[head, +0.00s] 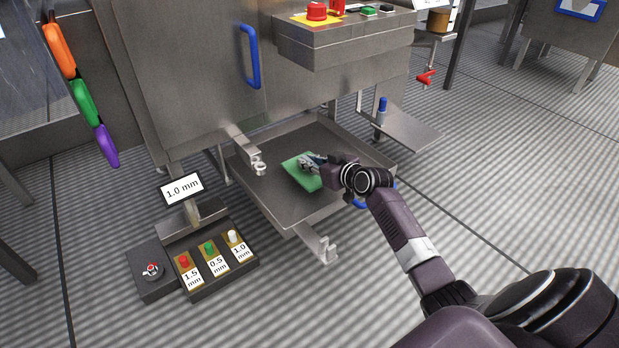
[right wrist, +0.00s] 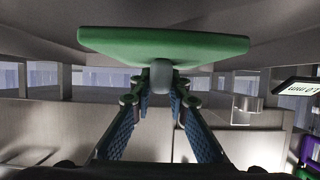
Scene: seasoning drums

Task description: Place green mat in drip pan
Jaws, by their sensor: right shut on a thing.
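The green mat (head: 299,176) is a flat rectangular piece over the floor of the metal drip pan (head: 266,192), inside the pan's outline. My right gripper (head: 312,161) is shut on the grey knob of the mat. In the right wrist view the mat (right wrist: 160,45) shows in front of my fingers, with the knob (right wrist: 161,76) between the fingertips. The mat is close to the pan floor; I cannot tell whether it touches. My left gripper is not in view.
The steel machine (head: 200,80) with a blue handle (head: 250,57) stands over the pan's back. A side shelf (head: 400,135) carries a blue-topped item (head: 382,108). A switch console (head: 215,262) and a 1.0 mm display (head: 182,188) stand at the left. The floor in front is clear.

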